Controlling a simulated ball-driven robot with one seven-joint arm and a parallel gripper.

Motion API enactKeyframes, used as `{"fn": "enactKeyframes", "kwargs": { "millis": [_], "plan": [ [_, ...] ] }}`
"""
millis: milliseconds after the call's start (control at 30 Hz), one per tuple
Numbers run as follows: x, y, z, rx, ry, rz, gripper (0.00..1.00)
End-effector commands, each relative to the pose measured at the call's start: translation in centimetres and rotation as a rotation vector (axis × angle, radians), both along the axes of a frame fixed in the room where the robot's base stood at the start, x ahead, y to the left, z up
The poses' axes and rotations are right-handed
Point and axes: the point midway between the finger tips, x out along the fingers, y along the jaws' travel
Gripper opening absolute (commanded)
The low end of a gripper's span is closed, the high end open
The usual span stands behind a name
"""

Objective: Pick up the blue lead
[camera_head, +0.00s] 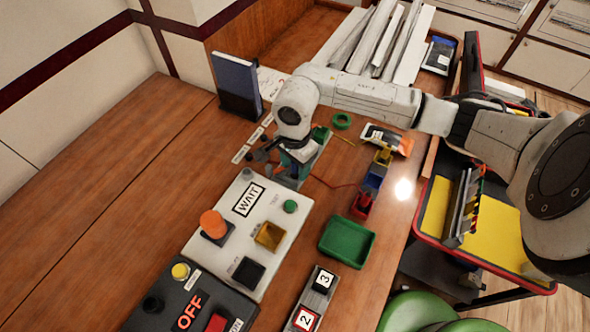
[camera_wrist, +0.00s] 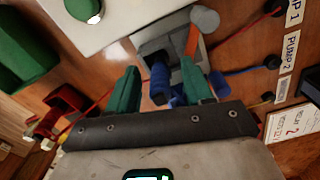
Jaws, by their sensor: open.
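The blue lead (camera_wrist: 240,71) shows in the wrist view. Its thick blue plug (camera_wrist: 160,84) stands between my gripper's two green fingers, close to a grey block with a dark opening. The cord reaches right to a dark plug by the PUMP 2 label. More blue shows by the right finger, which hides part of it. My gripper (camera_wrist: 164,78) is open around the plug, with no clear contact on both sides. In the head view my gripper (camera_head: 291,172) points down beside the white WAIT panel, and the arm hides the lead there.
The white panel (camera_head: 240,215) with an orange knob stands left of my gripper. A green tray (camera_head: 347,243) and a red bin (camera_head: 362,204) lie to the right. A red lead (camera_wrist: 240,29) runs close by. A blue binder (camera_head: 236,85) stands behind. The left tabletop is clear.

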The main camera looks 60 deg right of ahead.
Motion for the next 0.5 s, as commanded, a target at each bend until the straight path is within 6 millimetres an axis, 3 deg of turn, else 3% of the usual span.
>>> {"fn": "enactKeyframes", "kwargs": {
  "millis": [233, 500],
  "plan": [
    [-0.01, -0.03, -0.2, 0.0, 0.0, 0.0, 0.5],
    [0.0, -0.03, -0.17, 0.0, 0.0, -0.001, 0.26]
  ]
}}
